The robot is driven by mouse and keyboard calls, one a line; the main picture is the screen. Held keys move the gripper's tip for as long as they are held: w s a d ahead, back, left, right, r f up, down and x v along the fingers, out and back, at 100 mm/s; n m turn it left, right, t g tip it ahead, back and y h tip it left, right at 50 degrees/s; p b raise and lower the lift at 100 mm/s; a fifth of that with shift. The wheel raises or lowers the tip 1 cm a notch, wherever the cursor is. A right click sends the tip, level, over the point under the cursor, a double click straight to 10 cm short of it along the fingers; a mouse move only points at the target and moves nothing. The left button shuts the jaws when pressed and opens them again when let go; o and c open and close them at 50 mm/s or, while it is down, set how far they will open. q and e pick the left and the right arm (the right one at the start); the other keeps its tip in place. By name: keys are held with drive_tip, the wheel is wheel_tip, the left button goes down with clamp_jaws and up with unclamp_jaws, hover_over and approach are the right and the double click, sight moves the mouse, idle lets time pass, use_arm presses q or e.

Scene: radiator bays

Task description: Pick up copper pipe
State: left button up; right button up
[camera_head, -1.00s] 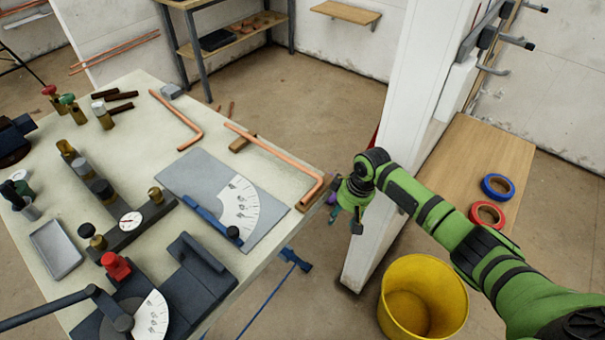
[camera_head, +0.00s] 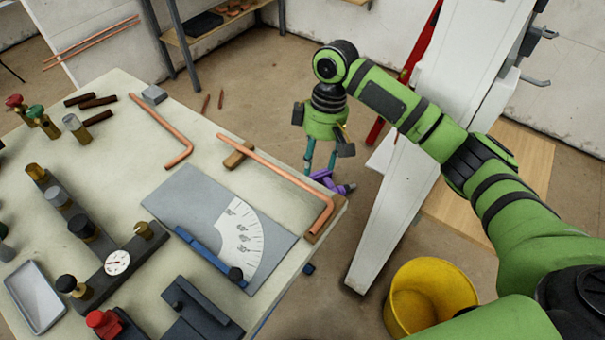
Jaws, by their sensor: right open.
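A bent copper pipe (camera_head: 277,173) lies near the table's right edge, on two small wooden blocks (camera_head: 236,157), its short leg bent down at the right corner. A second bent copper pipe (camera_head: 161,128) lies farther left on the table (camera_head: 95,155). My right gripper (camera_head: 322,172) hangs fingers-down past the table's right edge, beyond the first pipe's bent end. It is open, with teal and purple fingers, and appears empty and apart from the pipe. My left gripper is out of view.
A grey plate with a white angle scale (camera_head: 238,235) lies beside the pipe. Valves and a gauge (camera_head: 117,262) crowd the table's left. A white panel (camera_head: 400,210) stands right of the gripper. A yellow bucket (camera_head: 432,290) is on the floor.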

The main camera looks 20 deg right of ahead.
sight(312, 188)
drive_tip(key=f, duration=0.1)
drive_tip(key=s+f+p, duration=0.1)
drive_tip(key=a+f+p, duration=0.1)
drive_tip(key=shift+s+f, duration=0.2)
drive_tip(key=shift+f, duration=0.05)
wheel_tip(312, 188, down, 2)
drive_tip(key=shift+a+f, duration=0.15)
drive_tip(key=shift+f, duration=0.05)
drive_tip(key=shift+w+f, duration=0.15)
drive_tip(key=shift+f, duration=0.1)
drive_tip(key=c, duration=0.3)
clamp_jaws()
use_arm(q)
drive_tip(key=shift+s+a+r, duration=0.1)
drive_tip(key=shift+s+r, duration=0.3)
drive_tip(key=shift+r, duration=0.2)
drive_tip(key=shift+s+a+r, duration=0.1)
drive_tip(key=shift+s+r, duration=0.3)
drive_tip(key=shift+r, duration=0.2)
